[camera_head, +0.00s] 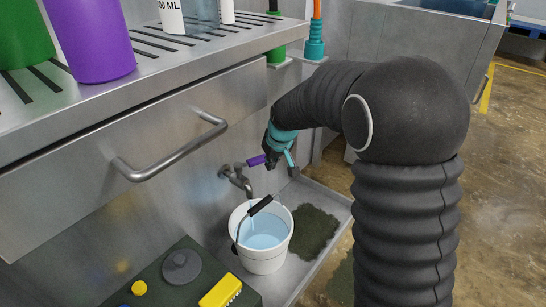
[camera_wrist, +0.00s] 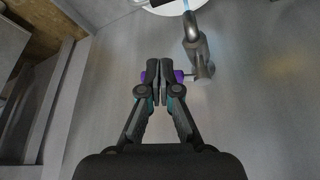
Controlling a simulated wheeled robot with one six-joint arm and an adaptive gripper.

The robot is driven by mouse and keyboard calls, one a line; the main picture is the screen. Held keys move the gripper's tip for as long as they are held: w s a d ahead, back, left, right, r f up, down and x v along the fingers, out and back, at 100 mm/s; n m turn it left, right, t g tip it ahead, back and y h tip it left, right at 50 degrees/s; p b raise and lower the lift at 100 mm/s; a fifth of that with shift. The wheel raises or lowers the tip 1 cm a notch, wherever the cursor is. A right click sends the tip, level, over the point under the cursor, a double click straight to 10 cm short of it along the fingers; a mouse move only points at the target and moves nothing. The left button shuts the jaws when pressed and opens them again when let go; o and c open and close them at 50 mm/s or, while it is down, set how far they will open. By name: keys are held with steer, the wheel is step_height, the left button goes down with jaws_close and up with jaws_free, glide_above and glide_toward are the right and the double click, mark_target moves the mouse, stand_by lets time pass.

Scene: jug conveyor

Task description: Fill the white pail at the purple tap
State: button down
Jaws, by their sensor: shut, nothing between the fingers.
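The white pail (camera_head: 263,258) stands upright under the metal tap (camera_head: 238,181), with light blue water inside. Its black handle grip (camera_head: 262,205) lies over the pail's opening. A thin blue stream shows below the spout. The tap's purple lever (camera_head: 256,160) sticks out above the tap. My gripper (camera_head: 267,158) is shut and empty beside the lever. In the wrist view my gripper (camera_wrist: 163,68) has its fingertips in front of the purple lever (camera_wrist: 178,76) and hides its middle; contact is unclear. The tap (camera_wrist: 196,47) is right of the fingers, and part of the pail's rim shows at the top edge.
A metal counter with a bar handle (camera_head: 172,153) and drain slots is at the left. A purple container (camera_head: 92,40) and other containers stand on it. A dark green mat (camera_head: 316,232) lies right of the pail.

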mark_target(262, 162)
steer(key=shift+w+a+f, duration=0.45)
steer(key=shift+w+f, duration=0.2)
steer(key=shift+w, duration=0.15)
steer(key=shift+w+a+f, duration=0.45)
steer(key=shift+w+f, duration=0.15)
steer(key=shift+w, duration=0.25)
steer(key=shift+w+a+f, duration=0.45)
steer(key=shift+w+f, duration=0.2)
steer(key=shift+w, duration=0.15)
